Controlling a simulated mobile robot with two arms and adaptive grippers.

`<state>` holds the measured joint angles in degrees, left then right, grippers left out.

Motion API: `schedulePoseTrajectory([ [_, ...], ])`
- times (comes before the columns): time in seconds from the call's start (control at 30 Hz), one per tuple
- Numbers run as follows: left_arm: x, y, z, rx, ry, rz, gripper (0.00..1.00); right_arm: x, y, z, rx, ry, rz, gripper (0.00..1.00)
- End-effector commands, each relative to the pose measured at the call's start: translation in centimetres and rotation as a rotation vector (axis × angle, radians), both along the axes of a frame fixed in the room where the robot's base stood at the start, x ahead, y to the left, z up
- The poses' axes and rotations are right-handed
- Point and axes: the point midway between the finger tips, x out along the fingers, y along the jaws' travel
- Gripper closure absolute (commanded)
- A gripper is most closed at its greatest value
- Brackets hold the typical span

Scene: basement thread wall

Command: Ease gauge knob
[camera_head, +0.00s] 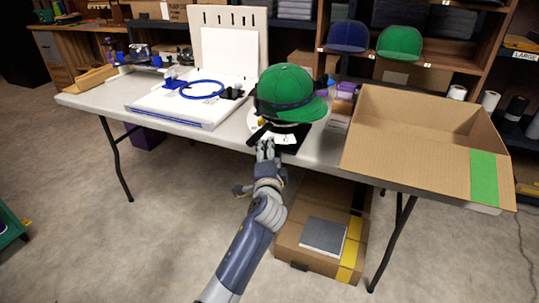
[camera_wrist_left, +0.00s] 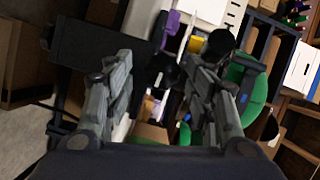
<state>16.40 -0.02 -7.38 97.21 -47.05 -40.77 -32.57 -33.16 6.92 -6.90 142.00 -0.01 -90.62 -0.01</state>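A green cap (camera_head: 288,92) with a dark band sits on a black-based fixture (camera_head: 290,146) at the front edge of the table. A white label or plate (camera_head: 285,139) shows at the fixture's front. My left gripper (camera_head: 265,150) is just in front of the fixture, below the cap. In the left wrist view the gripper's fingers (camera_wrist_left: 165,75) are apart, with nothing clearly held between them. There a round black knob-like part (camera_wrist_left: 220,42) shows beyond the right finger, beside the green cap (camera_wrist_left: 256,88). I cannot tell whether it is the gauge knob. My right gripper is not in view.
An open cardboard box (camera_head: 425,135) stands on the table's right. A white board with a blue hoop (camera_head: 202,89) lies to the left. A closed box with a grey pad (camera_head: 323,236) is under the table. Shelves with caps (camera_head: 400,42) stand behind.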

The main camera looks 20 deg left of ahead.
Motion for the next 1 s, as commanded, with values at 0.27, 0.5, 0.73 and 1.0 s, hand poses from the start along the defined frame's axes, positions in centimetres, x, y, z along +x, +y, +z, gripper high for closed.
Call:
schedulePoseTrajectory([
  [0.27,0.0,0.0,0.2,0.002,-0.003,0.001,0.47,0.0,0.0,0.1,0.002,-0.003,-0.002,0.6],
  [0.5,-1.7,-0.7,0.3,0.0,-0.002,0.0,0.47,-0.3,0.0,0.3,0.002,-0.01,-0.002,0.6],
  [0.73,-4.9,-2.0,0.6,0.0,-0.001,-0.001,0.47,-0.3,0.0,0.3,0.002,-0.009,-0.001,0.6],
  [1.0,-7.1,-2.9,0.8,0.0,-0.001,0.001,0.47,-0.3,0.0,0.2,0.001,-0.008,-0.001,0.6],
])
